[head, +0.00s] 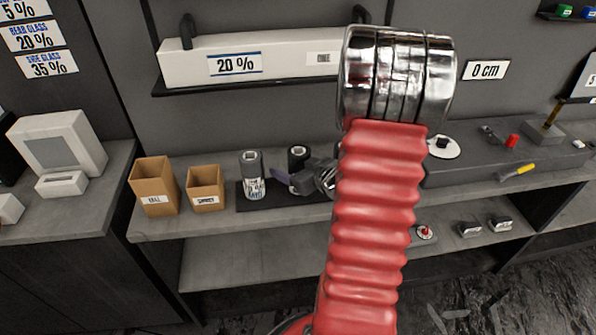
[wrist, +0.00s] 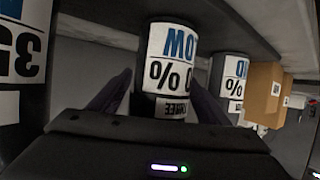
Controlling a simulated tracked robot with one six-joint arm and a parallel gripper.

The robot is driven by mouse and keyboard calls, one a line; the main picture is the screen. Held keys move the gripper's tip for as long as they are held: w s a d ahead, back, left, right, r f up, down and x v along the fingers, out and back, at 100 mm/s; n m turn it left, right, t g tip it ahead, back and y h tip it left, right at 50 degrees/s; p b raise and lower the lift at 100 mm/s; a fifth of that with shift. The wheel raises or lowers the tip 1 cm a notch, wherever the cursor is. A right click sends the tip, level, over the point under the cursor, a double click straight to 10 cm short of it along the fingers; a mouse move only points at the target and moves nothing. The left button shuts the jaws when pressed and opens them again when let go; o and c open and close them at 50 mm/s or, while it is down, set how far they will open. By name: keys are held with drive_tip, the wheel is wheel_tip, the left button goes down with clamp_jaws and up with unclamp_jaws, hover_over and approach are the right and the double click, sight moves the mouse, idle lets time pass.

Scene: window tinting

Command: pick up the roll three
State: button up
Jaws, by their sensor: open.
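Roll three (wrist: 172,45) is a grey upright roll with a white label in the wrist view, its lower lettering partly hidden by my gripper. My gripper (wrist: 160,92) is open, with a dark finger on either side of the roll's lower part; I cannot tell whether they touch it. In the head view, a dark roll (head: 298,155) stands just behind my gripper (head: 302,181), its lower part hidden. A second grey roll (head: 252,168) stands to its left on a dark mat (head: 244,203); it also shows in the wrist view (wrist: 230,78).
Two open cardboard boxes, one larger (head: 155,187) and one smaller (head: 205,190), stand left of the rolls on the grey shelf. A white 20 % dispenser (head: 235,65) hangs above. A 35 label (wrist: 25,55) is close at left in the wrist view.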

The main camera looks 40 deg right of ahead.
drive_tip(key=shift+c, duration=0.7)
drive_tip(key=c, duration=1.2)
